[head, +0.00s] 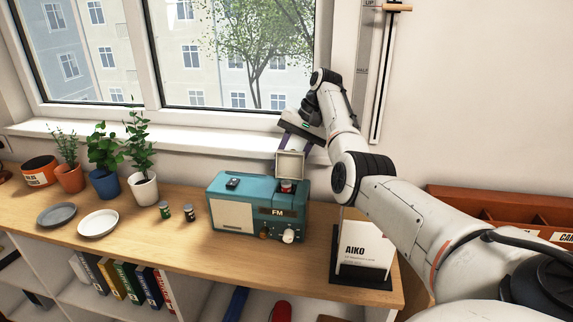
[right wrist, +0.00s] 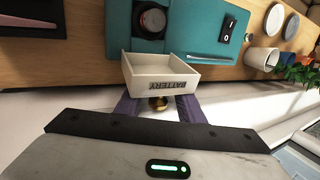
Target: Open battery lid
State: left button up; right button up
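A teal radio (head: 240,205) marked FM stands on the wooden counter. Its cream battery lid (head: 290,165) stands raised at the top right, showing a dark and red round thing (head: 288,187) in the opening. In the right wrist view the lid (right wrist: 160,82) reads BATTERY and has a brass knob (right wrist: 158,103). My right gripper (head: 301,142) is behind the lid, its purple fingers apart. In the right wrist view the fingers of my right gripper (right wrist: 160,108) are on either side of the knob, with a gap visible. My left gripper is out of view.
Two small batteries (head: 188,213) stand left of the radio, near a white plate (head: 98,223) and a grey plate (head: 57,214). Several potted plants (head: 142,170) stand below the window. An AIKO sign (head: 362,250) stands right of the radio. A brown compartment tray (head: 500,205) is farther right.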

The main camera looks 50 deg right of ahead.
jog(key=v, duration=1)
jog(key=shift+d, duration=0.1)
dwell(0.3)
